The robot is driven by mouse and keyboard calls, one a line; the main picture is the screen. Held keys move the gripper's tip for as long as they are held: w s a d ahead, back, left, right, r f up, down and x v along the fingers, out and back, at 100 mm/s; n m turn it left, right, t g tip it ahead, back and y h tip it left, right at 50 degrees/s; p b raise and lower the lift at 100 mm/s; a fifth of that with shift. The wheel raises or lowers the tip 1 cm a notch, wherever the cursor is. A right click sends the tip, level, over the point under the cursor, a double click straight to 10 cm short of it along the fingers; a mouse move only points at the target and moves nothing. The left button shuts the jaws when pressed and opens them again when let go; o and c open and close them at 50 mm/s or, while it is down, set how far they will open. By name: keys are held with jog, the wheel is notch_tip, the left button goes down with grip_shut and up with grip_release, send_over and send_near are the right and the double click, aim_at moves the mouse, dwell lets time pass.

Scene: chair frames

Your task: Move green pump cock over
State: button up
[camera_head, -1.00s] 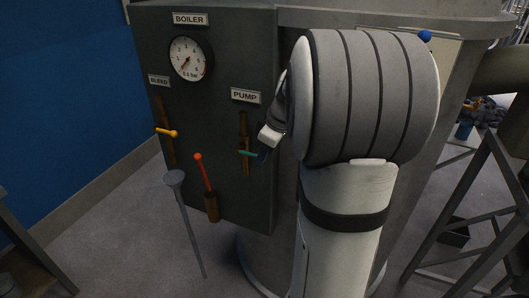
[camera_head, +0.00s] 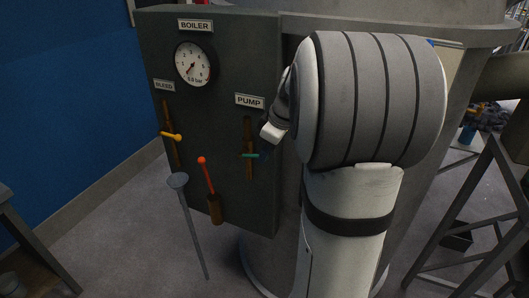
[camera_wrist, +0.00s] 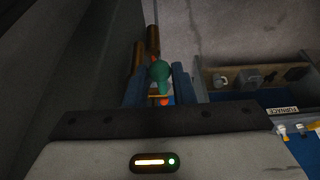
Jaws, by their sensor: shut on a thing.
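The green pump cock (camera_head: 250,156) is a short green lever on the brown pipe under the PUMP label (camera_head: 249,101) on the dark boiler panel. It points roughly level in the head view. In the wrist view its round green end (camera_wrist: 160,72) sits between the blue fingers of my gripper (camera_wrist: 160,84), which is shut on it. In the head view my arm hides much of my gripper, and only a small dark part shows beside the lever.
A yellow bleed lever (camera_head: 172,136) and a red lever (camera_head: 206,175) are on the panel to the left. A grey rod with a round flat top (camera_head: 178,181) stands before it. A gauge (camera_head: 193,64) is above. A dark metal frame (camera_head: 470,200) stands at right.

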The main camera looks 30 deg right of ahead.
jog(key=shift+w+a+r+p, duration=0.15)
jog(key=shift+r+p, duration=0.15)
jog(key=shift+r, duration=0.2)
jog(key=shift+w+a+r+p, duration=0.15)
jog(key=shift+r+p, duration=0.15)
jog(key=shift+r, duration=0.3)
jog(key=shift+w+a+r+p, duration=0.35)
jog(key=shift+w+r+p, duration=0.2)
jog(key=shift+r, duration=0.25)
jog(key=shift+w+a+r, duration=0.1)
jog(key=shift+r, duration=0.1)
jog(key=shift+w+a+r+p, duration=0.4)
jog(key=shift+w+r+p, duration=0.1)
jog(key=shift+w+a, duration=0.1)
jog(key=shift+w, duration=0.05)
jog(key=shift+r, duration=0.1)
